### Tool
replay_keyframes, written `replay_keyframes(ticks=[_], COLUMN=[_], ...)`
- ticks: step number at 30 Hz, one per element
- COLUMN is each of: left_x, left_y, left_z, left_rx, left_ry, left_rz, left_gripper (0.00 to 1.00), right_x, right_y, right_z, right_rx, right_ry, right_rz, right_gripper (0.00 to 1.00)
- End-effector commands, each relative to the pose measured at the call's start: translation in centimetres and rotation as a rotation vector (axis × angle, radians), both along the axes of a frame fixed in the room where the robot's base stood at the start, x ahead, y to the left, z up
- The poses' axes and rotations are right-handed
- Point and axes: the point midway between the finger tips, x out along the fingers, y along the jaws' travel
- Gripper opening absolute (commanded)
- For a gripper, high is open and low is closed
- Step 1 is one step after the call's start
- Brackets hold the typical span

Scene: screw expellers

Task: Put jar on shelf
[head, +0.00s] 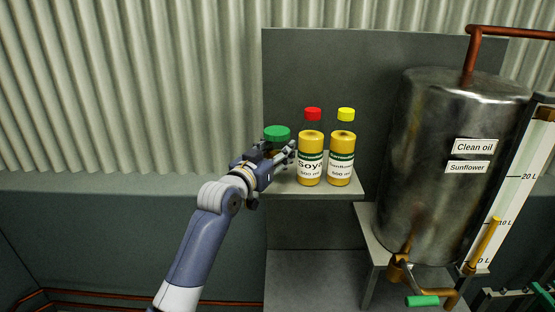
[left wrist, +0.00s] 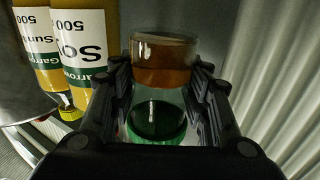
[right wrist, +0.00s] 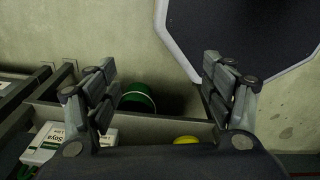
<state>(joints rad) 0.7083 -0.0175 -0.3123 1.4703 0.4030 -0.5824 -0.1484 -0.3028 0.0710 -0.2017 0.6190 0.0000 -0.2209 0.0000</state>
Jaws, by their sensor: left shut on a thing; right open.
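The jar has a green lid (head: 277,133) and amber contents, and is at the left end of the grey shelf (head: 310,190) in the head view. My left gripper (head: 278,154) is shut on the jar and hides most of its body there. In the left wrist view the clear jar (left wrist: 162,75) sits between both fingers, its green lid at the bottom of the picture. I cannot tell whether its base touches the shelf. My right gripper (right wrist: 158,80) is open and empty in the right wrist view, and is not visible in the head view.
A red-capped Soya bottle (head: 311,142) and a yellow-capped sunflower bottle (head: 342,142) stand just right of the jar. A steel oil tank (head: 430,150) stands further right. A green round object (right wrist: 137,97) and a Soya carton (right wrist: 45,145) show in the right wrist view.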

Motion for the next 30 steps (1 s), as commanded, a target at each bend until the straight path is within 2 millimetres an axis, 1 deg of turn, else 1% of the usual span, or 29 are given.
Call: replay_keyframes(ticks=[2, 6, 9, 18, 21, 22, 23, 30], left_x=[0.0, 0.0, 0.0, 0.0, 0.0, 0.0, 0.0, 0.0], left_y=[0.0, 0.0, 0.0, 0.0, 0.0, 0.0, 0.0, 0.0], left_z=[-0.6, -2.7, -3.7, -4.0, -4.4, -4.3, -4.3, -4.3], left_rx=[0.001, 0.001, 0.001, 0.0, 0.0, 0.001, 0.001, 0.001], left_ry=[0.0, 0.003, 0.0, -0.002, -0.002, 0.0, 0.0, 0.0], left_rz=[0.0, 0.0, 0.0, 0.0, 0.0, 0.0, 0.0, 0.0], left_gripper=[0.17, 0.17, 0.17, 0.17, 0.17, 0.51, 0.52, 0.52], right_x=[0.2, 0.3, 0.3, 0.4, 0.4, 0.4, 0.4, 0.4], right_y=[0.0, -0.2, -0.4, -1.0, -1.0, -1.0, -1.0, -1.0], right_z=[0.3, 1.0, 1.2, 1.1, 0.9, 1.0, 1.0, 1.0], right_rx=[0.0, -0.001, -0.004, -0.011, -0.011, -0.011, -0.011, -0.011], right_ry=[-0.003, -0.004, -0.005, -0.006, -0.006, -0.006, -0.006, -0.005], right_rz=[0.0, 0.001, 0.002, 0.003, 0.002, 0.002, 0.002, 0.001], right_gripper=[0.75, 0.75, 0.75, 0.75, 0.75, 0.75, 0.75, 0.75])
